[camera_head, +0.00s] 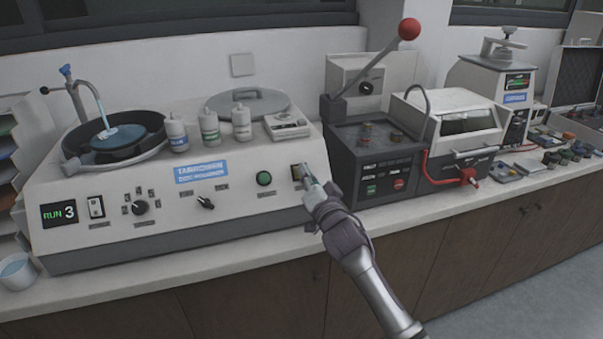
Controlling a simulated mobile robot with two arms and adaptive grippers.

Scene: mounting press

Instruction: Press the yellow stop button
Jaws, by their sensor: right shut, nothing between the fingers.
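The white disc machine (100,190) stands on the bench at the left, with its control panel facing me. A small dark square with a yellowish tint (296,171) shows at the right end of the panel, partly covered by my right gripper. I cannot make out a whole yellow button there. My right gripper (306,174) is shut and empty, with its tips at or just in front of this square; I cannot tell if they touch. The display (59,213) reads RUN 3. My left gripper is not in view.
A green button (264,179) and a black knob (205,202) sit left of the gripper. A dark press unit (375,155) with a red-ball lever (409,29) stands close on the right. Bottles (209,125) stand on the machine's top.

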